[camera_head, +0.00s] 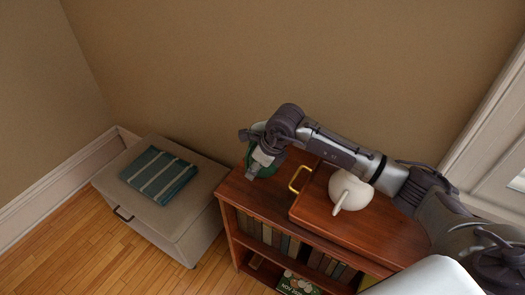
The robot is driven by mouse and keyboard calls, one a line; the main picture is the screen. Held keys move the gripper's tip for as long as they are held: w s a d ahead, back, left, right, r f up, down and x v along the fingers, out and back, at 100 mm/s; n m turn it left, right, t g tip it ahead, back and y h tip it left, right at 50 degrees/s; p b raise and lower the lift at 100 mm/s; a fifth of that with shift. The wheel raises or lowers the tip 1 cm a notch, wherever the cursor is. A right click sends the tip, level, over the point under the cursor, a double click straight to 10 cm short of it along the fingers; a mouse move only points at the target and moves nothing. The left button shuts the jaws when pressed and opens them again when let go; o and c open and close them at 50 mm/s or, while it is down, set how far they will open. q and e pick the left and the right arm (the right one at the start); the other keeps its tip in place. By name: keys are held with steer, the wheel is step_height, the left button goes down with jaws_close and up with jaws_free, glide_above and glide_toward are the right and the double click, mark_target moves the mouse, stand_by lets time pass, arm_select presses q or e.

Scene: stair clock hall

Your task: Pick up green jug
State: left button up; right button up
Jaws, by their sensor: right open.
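The green jug (271,167) stands at the left end of the wooden bookcase top. Only part of its dark green body shows, because my right gripper covers much of it. My right gripper (257,156) reaches in from the right, over the bookcase, and is open at the jug. I cannot tell whether its fingers touch the jug. My left gripper is out of view.
A wooden tray (322,212) with a brass handle (299,179) lies on the bookcase (238,190), right of the jug. A white teapot (351,188) stands on it under my right arm. Books fill the shelves. A grey storage bench (196,208) with a folded striped cloth (159,175) stands left.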

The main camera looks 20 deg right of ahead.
mark_target(247, 166)
steer(key=shift+w+a+f+p, duration=0.2)
steer(key=shift+w+a+f, duration=0.05)
steer(key=shift+w+a, duration=0.35)
steer(key=shift+w+a+f+p, duration=0.2)
steer(key=shift+w+a, duration=0.25)
steer(key=shift+w, duration=0.2)
steer(key=shift+f, duration=0.1)
jaws_close()
steer(key=shift+d, duration=0.1)
steer(key=shift+w, duration=0.15)
